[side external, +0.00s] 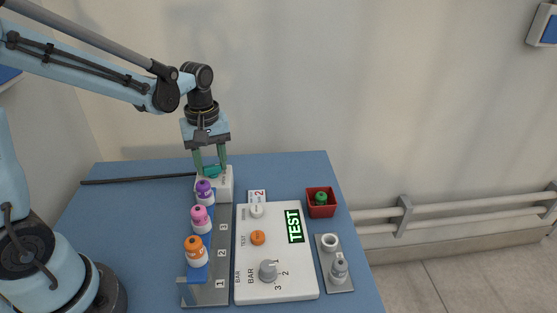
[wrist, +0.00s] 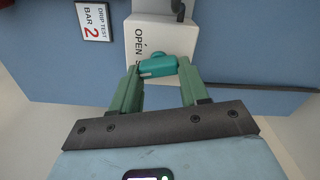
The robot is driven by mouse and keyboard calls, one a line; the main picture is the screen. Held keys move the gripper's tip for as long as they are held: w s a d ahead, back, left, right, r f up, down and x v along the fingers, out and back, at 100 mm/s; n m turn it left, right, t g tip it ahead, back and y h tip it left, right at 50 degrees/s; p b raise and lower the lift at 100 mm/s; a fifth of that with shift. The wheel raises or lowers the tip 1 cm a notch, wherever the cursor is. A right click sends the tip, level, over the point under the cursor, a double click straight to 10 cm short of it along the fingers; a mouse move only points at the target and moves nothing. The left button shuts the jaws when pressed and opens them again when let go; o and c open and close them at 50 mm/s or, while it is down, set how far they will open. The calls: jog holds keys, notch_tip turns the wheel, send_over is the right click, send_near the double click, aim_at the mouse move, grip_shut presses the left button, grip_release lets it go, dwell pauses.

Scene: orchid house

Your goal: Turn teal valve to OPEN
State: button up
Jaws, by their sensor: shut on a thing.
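The teal valve handle (wrist: 158,66) sits on a white block (wrist: 148,34) with black lettering that reads OPEN; other lettering beside it is partly hidden. In the side external view the teal valve (side external: 211,171) shows at the top of the white block (side external: 222,190), at the back of the blue table. My gripper (side external: 210,166) points down over the block with its green fingers around the valve. In the wrist view my gripper (wrist: 160,74) is shut on the teal handle, with a finger at each end. The handle lies nearly crosswise in this view.
Purple (side external: 205,191), pink (side external: 200,218) and orange-capped (side external: 195,250) bottles stand in a rack just in front. A white panel (side external: 286,270) has a knob (side external: 268,271) and a TEST display (side external: 294,226). A red box (side external: 321,211) is at right. A black rod (side external: 135,180) lies at left.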

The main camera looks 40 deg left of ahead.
aim_at(214, 165)
jog(key=m, duration=0.6)
jog(key=shift+w+d+m, duration=0.1)
jog(key=shift+d+m, duration=0.05)
jog(key=shift+m, duration=0.15)
jog(key=m, duration=0.5)
jog(key=shift+d, duration=0.1)
jog(key=shift+m, duration=0.4)
jog(key=o, duration=1.1)
jog(key=shift+c, duration=0.2)
jog(key=shift+r, duration=0.1)
notch_tip(214, 165, up, 12)
jog(key=shift+f, duration=6.1)
